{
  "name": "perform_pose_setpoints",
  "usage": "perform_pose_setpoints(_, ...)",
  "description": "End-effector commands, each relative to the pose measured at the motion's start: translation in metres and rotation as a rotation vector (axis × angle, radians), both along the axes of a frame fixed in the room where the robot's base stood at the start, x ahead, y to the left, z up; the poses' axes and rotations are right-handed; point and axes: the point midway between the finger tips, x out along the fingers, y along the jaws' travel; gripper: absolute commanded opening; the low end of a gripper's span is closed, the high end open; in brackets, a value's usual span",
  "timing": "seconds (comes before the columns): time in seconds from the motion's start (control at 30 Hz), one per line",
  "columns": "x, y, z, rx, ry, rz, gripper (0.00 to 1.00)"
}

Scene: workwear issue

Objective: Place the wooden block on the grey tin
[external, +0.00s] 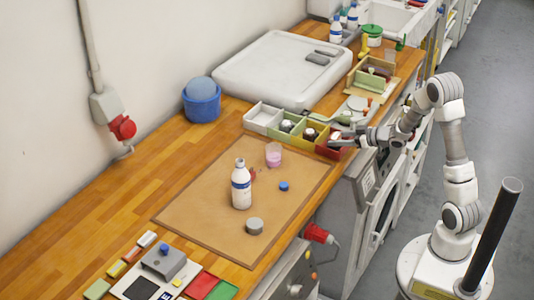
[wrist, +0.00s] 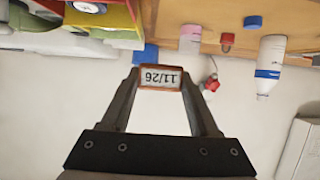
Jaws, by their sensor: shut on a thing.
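My gripper (external: 346,137) is at the red end of a divided box in the external view. The block is too small to make out clearly in the external view. The grey tin (external: 254,226) is a low round tin standing on the tan mat, near its front edge and well to the left of my gripper. Its top looks bare. I cannot find the tin in the wrist view.
The divided box (external: 264,118) has several coloured compartments with small things in them. A white bottle (external: 241,187), a cup with pink liquid (external: 273,155) and a blue cap (external: 283,186) stand on the mat (external: 190,207). The mat around the tin is mostly clear.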

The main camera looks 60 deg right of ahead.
Motion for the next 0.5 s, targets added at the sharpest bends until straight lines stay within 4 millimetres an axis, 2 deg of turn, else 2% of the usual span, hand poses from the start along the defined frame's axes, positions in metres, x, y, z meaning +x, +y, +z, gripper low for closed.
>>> perform_pose_setpoints(0.17,0.028,0.066,0.009,0.006,-0.010,0.176,0.09)
perform_pose_setpoints(0.3,0.047,0.137,0.017,0.010,-0.012,0.362,0.09)
perform_pose_setpoints(0.5,0.055,0.228,0.028,0.004,-0.008,0.592,0.09)
